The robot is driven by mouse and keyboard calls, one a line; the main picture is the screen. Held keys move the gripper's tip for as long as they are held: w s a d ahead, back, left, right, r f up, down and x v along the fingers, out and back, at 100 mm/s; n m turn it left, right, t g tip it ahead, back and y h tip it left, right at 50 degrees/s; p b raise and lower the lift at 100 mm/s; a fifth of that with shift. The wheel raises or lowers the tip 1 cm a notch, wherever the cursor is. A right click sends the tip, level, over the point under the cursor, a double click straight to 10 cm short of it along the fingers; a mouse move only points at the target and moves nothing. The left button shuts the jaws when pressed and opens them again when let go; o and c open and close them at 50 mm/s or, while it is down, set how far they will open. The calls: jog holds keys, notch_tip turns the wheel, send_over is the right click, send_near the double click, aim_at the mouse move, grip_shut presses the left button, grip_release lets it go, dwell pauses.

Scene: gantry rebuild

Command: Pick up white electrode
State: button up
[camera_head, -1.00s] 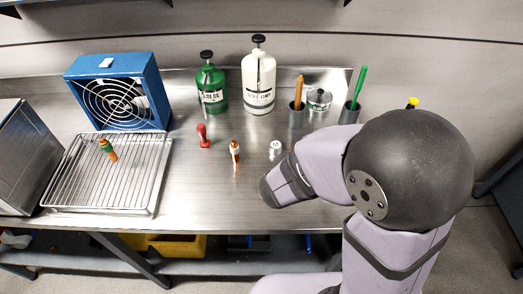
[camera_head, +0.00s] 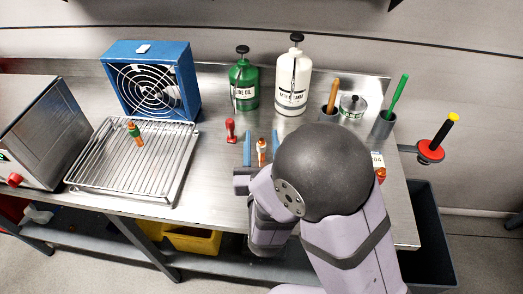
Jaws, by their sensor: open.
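The white electrode (camera_head: 262,152), an upright piece with an orange top, stands on the steel bench near the middle. My gripper (camera_head: 262,133) is open, with one blue finger on the left of the electrode and one on the right. A gap shows between the electrode and the left finger; contact on the right cannot be told. The electrode's lower end and part of the right finger are hidden by my arm.
A red-handled stamp (camera_head: 230,130) stands just left of the fingers. A wire rack (camera_head: 100,165) holds a green and orange piece (camera_head: 135,133). A blue fan (camera_head: 152,80), a green bottle (camera_head: 243,85), a white bottle (camera_head: 293,80) and a grey cup (camera_head: 382,126) stand behind.

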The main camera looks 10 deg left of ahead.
notch_tip(320, 180, down, 8)
jog(key=b, duration=0.7)
jog(key=shift+f, duration=0.2)
jog(key=shift+w+r+b, duration=0.3)
jog(key=shift+w+b, duration=0.1)
jog(key=shift+w+a+b, duration=0.1)
jog(key=shift+w+b, duration=0.35)
jog(key=shift+w, duration=0.05)
jog(key=shift+r, duration=0.2)
jog(key=shift+w, duration=0.15)
jog(key=shift+w+f+b, duration=0.1)
jog(key=shift+w+b, duration=0.15)
jog(key=shift+b, duration=0.4)
jog(key=shift+w+a+p, duration=0.25)
jog(key=shift+w+p, duration=0.1)
jog(key=shift+w, duration=0.9)
jog(key=shift+w+a+p, duration=0.2)
jog(key=shift+w+p, duration=0.15)
jog(key=shift+w, duration=0.85)
grip_shut()
